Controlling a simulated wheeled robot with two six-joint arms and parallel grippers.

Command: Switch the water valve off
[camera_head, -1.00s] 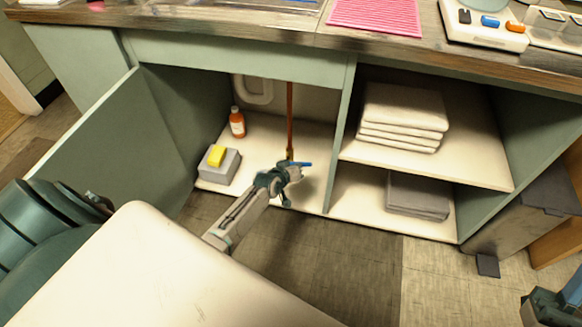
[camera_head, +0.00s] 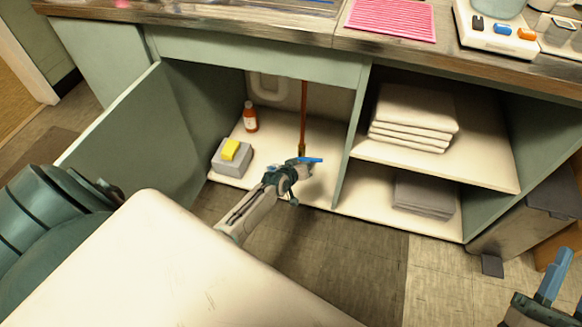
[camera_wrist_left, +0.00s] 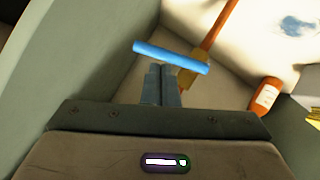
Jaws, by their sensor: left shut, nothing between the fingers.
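The water valve has a blue lever (camera_head: 311,160) and a brass body (camera_wrist_left: 193,78) on a copper pipe (camera_head: 304,105) inside the open cabinet. The lever lies crosswise to the pipe. It also shows in the left wrist view (camera_wrist_left: 172,57), just beyond my fingertips. My left gripper (camera_head: 296,167) reaches into the cabinet at the lever. In the left wrist view its fingers (camera_wrist_left: 160,70) are together and empty. I cannot tell whether they touch the lever. My right gripper (camera_head: 568,290) is partly cut off at the lower right, far from the valve.
An orange bottle (camera_head: 250,117) and a grey block (camera_head: 231,164) with a yellow sponge (camera_head: 230,149) stand left of the pipe. An open cabinet door (camera_head: 130,135) is at the left. A divider (camera_head: 351,135) separates the shelves with folded towels (camera_head: 413,118). The countertop (camera_head: 300,38) overhangs above.

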